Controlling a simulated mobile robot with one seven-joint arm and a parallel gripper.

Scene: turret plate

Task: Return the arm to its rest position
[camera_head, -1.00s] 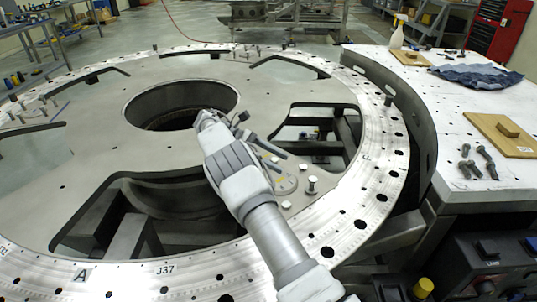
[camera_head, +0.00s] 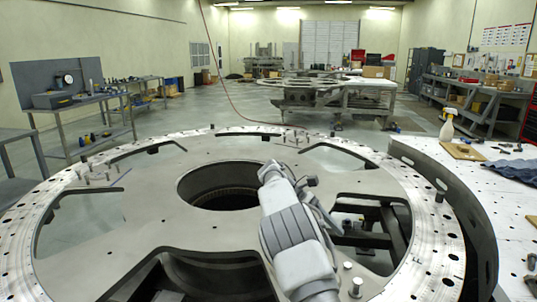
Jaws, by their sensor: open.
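My arm reaches up from the lower right over the turret plate (camera_head: 130,215), a large grey ring-shaped plate with a round central hole and several cut-outs. My gripper (camera_head: 272,172) is at the arm's far end, near the right edge of the central hole. Its fingers are small in this view and mostly hidden by the wrist. I see nothing held in it. Its height above the plate is hard to judge.
A white side table (camera_head: 470,205) on the right holds a spray bottle (camera_head: 447,126), a wooden block and a blue cloth (camera_head: 515,170). Short pins (camera_head: 355,287) stand on the plate beside my arm. Workbenches line the room behind; open floor lies between.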

